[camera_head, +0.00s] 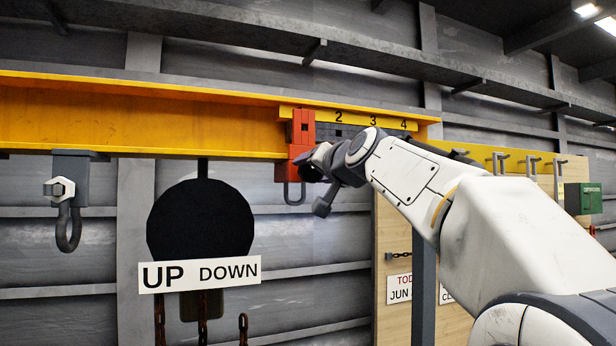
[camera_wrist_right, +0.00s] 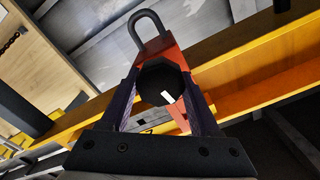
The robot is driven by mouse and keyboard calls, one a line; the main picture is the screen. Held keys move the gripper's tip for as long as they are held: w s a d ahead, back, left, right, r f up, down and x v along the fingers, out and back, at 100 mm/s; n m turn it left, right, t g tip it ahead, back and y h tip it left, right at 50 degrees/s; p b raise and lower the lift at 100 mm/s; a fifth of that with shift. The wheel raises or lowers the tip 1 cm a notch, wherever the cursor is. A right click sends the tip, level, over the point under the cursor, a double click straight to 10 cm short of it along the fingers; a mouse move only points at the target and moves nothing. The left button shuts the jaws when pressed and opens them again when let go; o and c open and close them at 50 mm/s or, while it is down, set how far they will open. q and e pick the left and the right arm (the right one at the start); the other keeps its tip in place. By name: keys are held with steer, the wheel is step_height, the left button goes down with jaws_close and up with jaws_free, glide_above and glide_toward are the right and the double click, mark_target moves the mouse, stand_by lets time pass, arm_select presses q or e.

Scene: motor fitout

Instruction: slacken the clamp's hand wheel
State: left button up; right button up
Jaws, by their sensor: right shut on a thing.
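The red clamp (camera_head: 301,130) sits on the yellow beam (camera_head: 120,116), with a grey shackle (camera_head: 294,192) hanging below it. My right gripper (camera_head: 310,160) reaches the clamp from the right and partly hides it. In the right wrist view the red clamp (camera_wrist_right: 180,65) lies ahead, with its hand wheel (camera_wrist_right: 158,80) dark and many-sided with a white mark. The two fingers of my right gripper (camera_wrist_right: 162,92) stand on either side of the wheel and are shut on it. My left gripper is not in view.
A grey clamp (camera_head: 70,178) with a hex nut hangs from the beam at left. A black round hoist body (camera_head: 200,220) hangs behind an UP/DOWN sign (camera_head: 199,274), with chains below. A numbered strip (camera_head: 354,119) is right of the red clamp. Hooks and a green box (camera_head: 582,198) are at right.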

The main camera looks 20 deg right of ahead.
steer(key=n+b, duration=0.2)
steer(key=shift+f+n, duration=0.15)
steer(key=shift+n, duration=0.25)
steer(key=n+b, duration=0.1)
steer(key=n, duration=0.2)
steer(key=shift+n+b, duration=0.3)
steer(key=shift+b, duration=0.05)
steer(key=n+b, duration=0.1)
steer(key=n, duration=0.1)
steer(key=shift+a+n, duration=0.1)
steer(key=shift+n, duration=0.2)
steer(key=n+b, duration=0.1)
steer(key=n, duration=0.2)
steer(key=shift+n, duration=0.3)
steer(key=n, duration=0.3)
steer(key=shift+a+n+b, duration=0.1)
steer(key=shift+n+b, duration=0.2)
steer(key=shift+n, duration=0.1)
steer(key=n, duration=0.3)
steer(key=shift+n, duration=0.3)
steer(key=n+b, duration=0.1)
steer(key=n, duration=0.2)
steer(key=shift+n, duration=2.2)
